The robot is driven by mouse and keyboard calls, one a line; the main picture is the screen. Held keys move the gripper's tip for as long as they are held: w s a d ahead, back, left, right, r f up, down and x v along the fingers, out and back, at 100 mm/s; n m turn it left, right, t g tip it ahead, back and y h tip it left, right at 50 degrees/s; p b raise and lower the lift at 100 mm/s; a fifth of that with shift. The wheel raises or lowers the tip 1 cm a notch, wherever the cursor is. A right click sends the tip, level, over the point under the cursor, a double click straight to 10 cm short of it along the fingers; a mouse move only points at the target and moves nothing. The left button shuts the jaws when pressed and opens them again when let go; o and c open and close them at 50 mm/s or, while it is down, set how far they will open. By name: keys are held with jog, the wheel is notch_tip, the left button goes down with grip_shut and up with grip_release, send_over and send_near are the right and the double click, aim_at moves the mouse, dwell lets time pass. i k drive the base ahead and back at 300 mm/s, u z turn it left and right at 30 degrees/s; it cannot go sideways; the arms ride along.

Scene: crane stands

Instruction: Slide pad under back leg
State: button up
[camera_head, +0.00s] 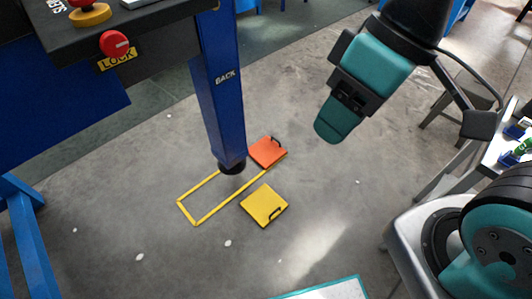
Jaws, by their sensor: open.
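The blue back leg (222,90), marked BACK, comes down to a round black foot (232,167). The foot is at the far end of a yellow floor outline (208,211); I cannot tell whether it touches the floor. An orange square pad (265,152) with a black handle lies just right of the foot. A yellow square pad (262,206) with a black handle lies nearer, right of the outline. Neither pad is visibly under the foot. My gripper (335,120), teal and black, is open and empty, above the floor right of the leg and both pads.
A dark tabletop (150,14) bears a red knob (114,43) beside a LOCK label at upper left. A blue frame (22,215) stands at the left edge. A workbench (500,150) with small items is at right. The floor around the pads is mostly clear.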

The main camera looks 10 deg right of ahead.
aim_at(264, 205)
jog(key=u, duration=1.2)
jog(key=k, duration=0.9)
jog(key=z, duration=1.3)
jog(key=i, duration=0.5)
jog(key=z, duration=0.05)
